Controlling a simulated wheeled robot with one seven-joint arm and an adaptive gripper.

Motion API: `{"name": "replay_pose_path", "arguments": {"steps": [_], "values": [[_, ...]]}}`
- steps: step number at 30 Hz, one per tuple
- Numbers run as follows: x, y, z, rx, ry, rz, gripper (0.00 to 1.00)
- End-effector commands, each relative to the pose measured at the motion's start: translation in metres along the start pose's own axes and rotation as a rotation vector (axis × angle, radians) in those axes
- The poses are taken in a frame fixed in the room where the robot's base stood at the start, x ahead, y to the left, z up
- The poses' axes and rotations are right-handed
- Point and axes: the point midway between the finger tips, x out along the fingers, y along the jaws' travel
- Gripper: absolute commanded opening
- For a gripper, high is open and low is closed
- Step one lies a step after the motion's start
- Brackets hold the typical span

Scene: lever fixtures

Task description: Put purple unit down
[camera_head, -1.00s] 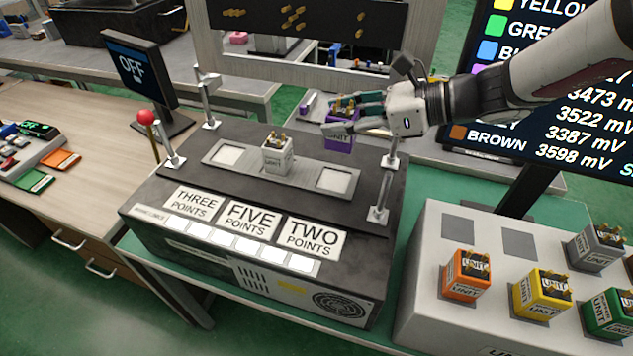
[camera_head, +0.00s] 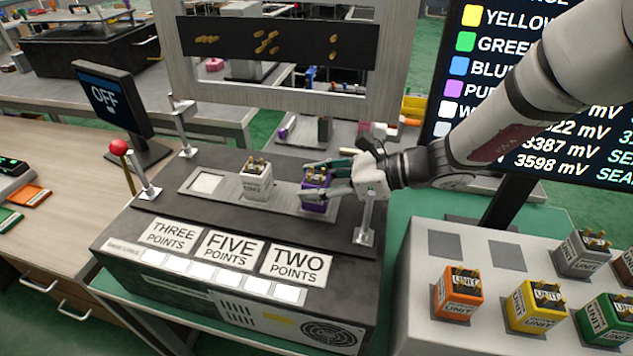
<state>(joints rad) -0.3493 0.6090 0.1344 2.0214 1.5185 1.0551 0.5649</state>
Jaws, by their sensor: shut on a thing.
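The purple unit (camera_head: 314,204) is a small purple block with a dark top and brass prongs. My gripper (camera_head: 318,180) is shut on it from the right side. The unit is upright at the right-hand slot of the grey strip on the dark test box (camera_head: 165,265), above the TWO POINTS label. I cannot tell whether its underside touches the slot. The white unit (camera_head: 256,181) stands in the middle slot, just left of the purple one. The left slot (camera_head: 205,183) is empty and pale.
A metal post (camera_head: 366,218) stands close under my wrist. A red-knobbed lever (camera_head: 119,148) and an OFF screen (camera_head: 110,98) are at the left. A grey rack (camera_head: 420,300) at the right holds orange (camera_head: 459,296), yellow and green units. A large display stands behind my arm.

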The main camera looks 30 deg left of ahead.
Motion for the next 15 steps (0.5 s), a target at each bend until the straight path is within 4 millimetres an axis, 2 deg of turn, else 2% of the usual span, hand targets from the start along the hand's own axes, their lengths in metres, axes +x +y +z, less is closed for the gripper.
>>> {"name": "replay_pose_path", "arguments": {"steps": [8, 9, 11, 15], "values": [[0.0011, -0.0001, -0.0024, 0.0, -0.001, 0.0, 0.07], [0.0008, 0.0001, -0.0019, -0.001, 0.0, 0.0, 0.48], [0.0008, 0.0001, -0.0018, -0.001, 0.0, 0.0, 0.6], [0.0008, 0.0001, -0.0017, -0.001, 0.0, 0.0, 0.6]]}}
